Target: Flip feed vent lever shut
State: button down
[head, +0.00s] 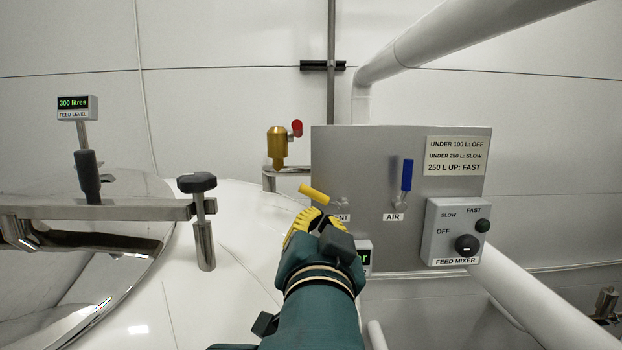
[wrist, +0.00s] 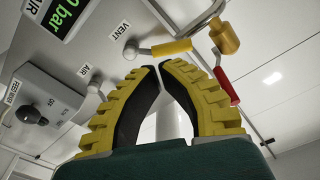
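The feed vent lever has a yellow handle (head: 314,193) on the grey panel's left side. It slants up to the left in the head view, and its VENT label is partly hidden by my gripper. In the wrist view the yellow handle (wrist: 172,48) runs sideways from a pale round pivot (wrist: 131,50) beside the VENT label (wrist: 120,30). My gripper (head: 316,213) is just below the handle in the head view. In the wrist view its fingertips (wrist: 159,67) are nearly together below the handle, with only a slim gap and nothing between them. I see no contact with the lever.
The blue AIR lever (head: 407,175) stands upright to the right on the panel (head: 365,160). The feed mixer box (head: 458,232) is at lower right. A brass valve (head: 277,147) with a red handle (head: 296,128) stands left of the panel. The tank (head: 235,230) is lower left.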

send_near(333, 154)
jog(key=s, duration=0.3)
jog(key=shift+t, duration=0.3)
jog(key=w+p, duration=0.3)
jog(key=w, duration=0.2)
jog(key=w+p, duration=0.2)
jog(key=w, duration=0.1)
jog(key=shift+w+r+p, duration=0.1)
jog(key=shift+r+p, duration=0.2)
jog(key=shift+r, duration=0.1)
jog(key=shift+w+a+f+p, duration=0.1)
jog(key=shift+w+f+p, duration=0.25)
jog(key=shift+w, duration=0.35)
jog(key=shift+s+a+f+p, duration=0.2)
jog(key=shift+s+a+f, duration=0.1)
jog(key=shift+f, duration=0.3)
jog(key=shift+s+a+f+p, duration=0.15)
jog(key=shift+a+f, duration=0.15)
jog(key=shift+f, duration=0.3)
jog(key=shift+s+a+f, duration=0.15)
jog(key=shift+a+f, duration=0.05)
jog(key=shift+f, duration=0.25)
